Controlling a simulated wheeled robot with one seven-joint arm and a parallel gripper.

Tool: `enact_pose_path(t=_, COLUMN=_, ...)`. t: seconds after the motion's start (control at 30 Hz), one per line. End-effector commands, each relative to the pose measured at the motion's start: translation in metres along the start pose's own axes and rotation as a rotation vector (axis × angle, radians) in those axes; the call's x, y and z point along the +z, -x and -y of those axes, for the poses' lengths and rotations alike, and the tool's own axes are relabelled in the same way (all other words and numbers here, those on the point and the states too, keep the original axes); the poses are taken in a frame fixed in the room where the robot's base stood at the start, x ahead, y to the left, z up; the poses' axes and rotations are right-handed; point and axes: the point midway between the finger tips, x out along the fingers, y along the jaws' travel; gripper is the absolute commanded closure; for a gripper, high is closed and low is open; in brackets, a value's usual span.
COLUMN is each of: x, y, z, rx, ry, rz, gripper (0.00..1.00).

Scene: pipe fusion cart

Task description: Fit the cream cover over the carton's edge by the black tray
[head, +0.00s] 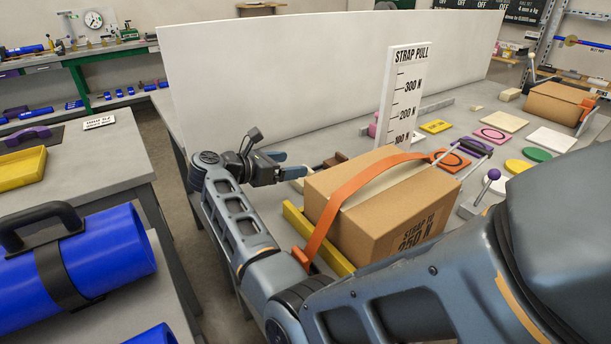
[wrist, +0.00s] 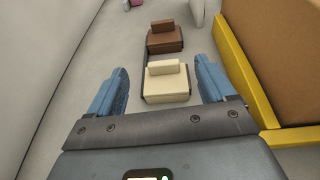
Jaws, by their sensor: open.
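The cream cover (wrist: 168,86), a small block with a raised upright part, lies between my fingers in the wrist view, apart from both. In the head view it is mostly hidden by my gripper (head: 284,165), which is open beside the carton's left side. A brown cover (wrist: 166,41) of like shape sits just beyond it. A thin dark edge (wrist: 144,78) along their left side may be the black tray; most of it is hidden. The brown carton (head: 340,205) stands right of my gripper, with an orange strap (head: 345,195) over it and no cover visible on its near left edge.
A yellow rail (wrist: 245,80) runs along the carton's base, close to my right finger. A white panel (head: 280,80) stands behind my gripper. A strap pull scale (head: 402,95) rises behind the carton. Coloured plates (head: 492,135) and a purple-knobbed lever (head: 493,175) lie to the right.

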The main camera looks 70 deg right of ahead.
Motion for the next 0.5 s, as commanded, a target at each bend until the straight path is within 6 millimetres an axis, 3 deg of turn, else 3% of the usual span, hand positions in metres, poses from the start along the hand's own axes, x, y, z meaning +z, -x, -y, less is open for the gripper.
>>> enact_pose_path(t=0.17, x=-0.013, y=0.002, z=-0.007, rx=-0.043, ry=-0.030, rz=-0.097, gripper=0.17)
enact_pose_path(t=0.5, x=-0.014, y=-0.032, z=-0.002, rx=-0.046, ry=-0.029, rz=-0.100, gripper=0.17)
